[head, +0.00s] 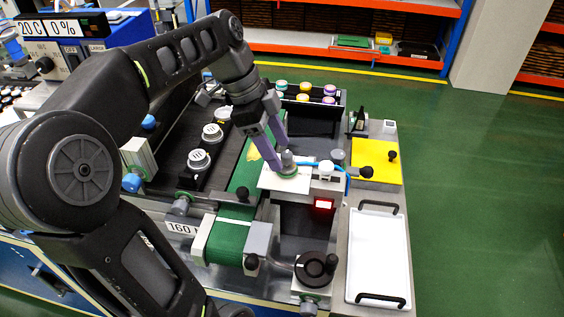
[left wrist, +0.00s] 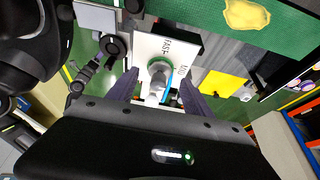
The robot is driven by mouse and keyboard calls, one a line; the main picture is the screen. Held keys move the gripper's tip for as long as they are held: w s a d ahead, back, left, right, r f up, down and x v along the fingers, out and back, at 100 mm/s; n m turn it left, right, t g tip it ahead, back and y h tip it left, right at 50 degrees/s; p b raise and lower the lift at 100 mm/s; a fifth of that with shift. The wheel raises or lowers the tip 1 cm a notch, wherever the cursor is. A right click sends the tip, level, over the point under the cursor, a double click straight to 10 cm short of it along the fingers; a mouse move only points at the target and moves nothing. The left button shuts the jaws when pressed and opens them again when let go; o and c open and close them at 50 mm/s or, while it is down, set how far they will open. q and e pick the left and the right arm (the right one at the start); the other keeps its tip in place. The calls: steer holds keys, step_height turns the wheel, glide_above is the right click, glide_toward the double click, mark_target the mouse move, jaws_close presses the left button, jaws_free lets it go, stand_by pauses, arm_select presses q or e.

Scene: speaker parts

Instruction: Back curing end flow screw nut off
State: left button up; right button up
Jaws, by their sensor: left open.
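A small grey screw part (head: 287,158) stands upright in a green ring (head: 288,172) on a white plate (head: 270,181). In the left wrist view the green ring (left wrist: 160,62) and the white plate (left wrist: 150,45) with printed letters show ahead of the fingers. My left gripper (head: 278,158) is open, its purple fingers reaching down beside the grey part. In the left wrist view the fingers (left wrist: 158,90) stand apart on either side of the part, with a gap visible. I cannot tell whether a finger touches it. My right gripper is not in view.
A green conveyor belt (head: 240,180) runs left of the plate, with a yellow piece (head: 258,150) on it. A yellow plate (head: 377,160) and a white tray (head: 379,256) with black handles lie to the right. A black handwheel (head: 316,267) stands in front. A red display (head: 323,204) is lit nearby.

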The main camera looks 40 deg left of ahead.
mark_target(282, 157)
arm_select(q)
steer(key=shift+p+x, duration=0.35)
steer(key=shift+x, duration=1.15)
steer(key=shift+c, duration=0.3)
jaws_close()
